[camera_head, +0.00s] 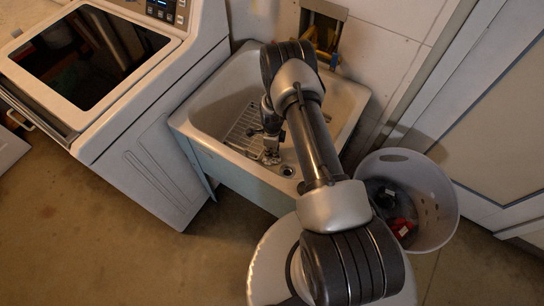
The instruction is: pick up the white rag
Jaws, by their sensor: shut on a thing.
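My arm reaches over the utility sink (352,100), and my gripper (270,150) points down into its basin. The gripper is shut on a small pale, crumpled thing at its fingertips, which I take to be the white rag (271,158). The rag is low in the basin, close to the wire rack and the drain. It is small in this view and partly hidden by the fingers. I cannot tell whether it touches the basin floor.
A wire rack (240,130) lies in the basin, with the drain (287,171) to its right. A white washer (150,150) stands left of the sink. A white perforated basket (440,200) with dark and red items stands at the right. The wall is close behind the sink.

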